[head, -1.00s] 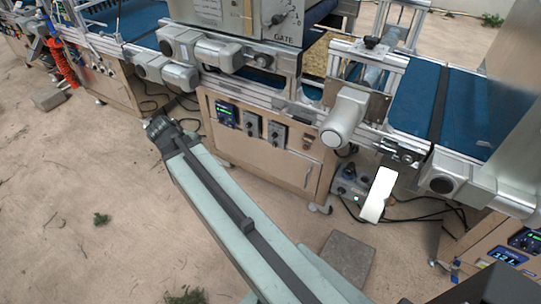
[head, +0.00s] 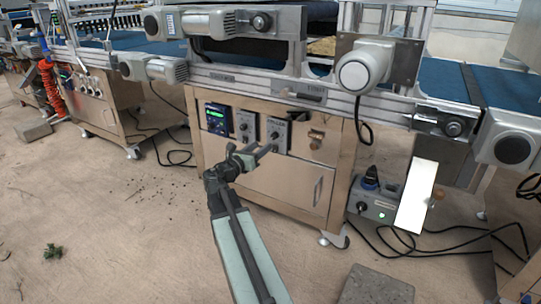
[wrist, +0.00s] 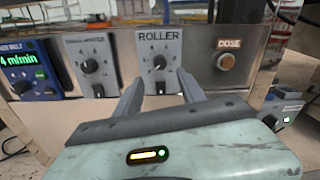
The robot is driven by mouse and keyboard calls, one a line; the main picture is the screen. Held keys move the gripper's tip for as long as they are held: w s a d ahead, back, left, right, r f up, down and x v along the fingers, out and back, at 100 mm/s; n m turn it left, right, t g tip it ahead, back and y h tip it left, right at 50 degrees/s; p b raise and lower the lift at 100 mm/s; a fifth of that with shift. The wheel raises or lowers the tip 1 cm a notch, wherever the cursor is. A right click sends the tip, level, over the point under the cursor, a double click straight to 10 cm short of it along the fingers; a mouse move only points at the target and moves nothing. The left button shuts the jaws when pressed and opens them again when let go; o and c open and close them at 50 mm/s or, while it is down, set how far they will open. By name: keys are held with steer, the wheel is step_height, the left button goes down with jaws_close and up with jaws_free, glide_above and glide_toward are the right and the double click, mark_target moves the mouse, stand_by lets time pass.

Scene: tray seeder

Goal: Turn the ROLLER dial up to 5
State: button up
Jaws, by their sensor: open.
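The ROLLER dial (wrist: 159,62) is a small black knob on a grey plate labelled ROLLER in the wrist view. Its scale marks and pointer are too small to read surely. In the head view its grey plate (head: 276,134) is the right one of two on the cabinet front. My gripper (wrist: 160,77) is open and empty, with its two fingers apart below the dial in the wrist view. In the head view my gripper (head: 269,149) is close to the lower part of the ROLLER plate. I cannot tell whether it touches it.
Left of the ROLLER plate are another black dial (wrist: 90,66) and a blue display unit (wrist: 33,70). A round button (wrist: 226,61) labelled DOSE is on the right. A grey control box (head: 374,207) stands at the lower right. A motor (head: 362,69) overhangs the cabinet.

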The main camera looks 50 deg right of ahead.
mark_target(273, 137)
steer(key=d, duration=0.2)
steer(key=w+d, duration=0.1)
steer(key=d, duration=0.4)
steer(key=shift+w+d+r, duration=0.1)
steer(key=shift+w+d, duration=0.15)
steer(key=shift+d, duration=0.1)
steer(key=shift+c, duration=0.4)
jaws_close()
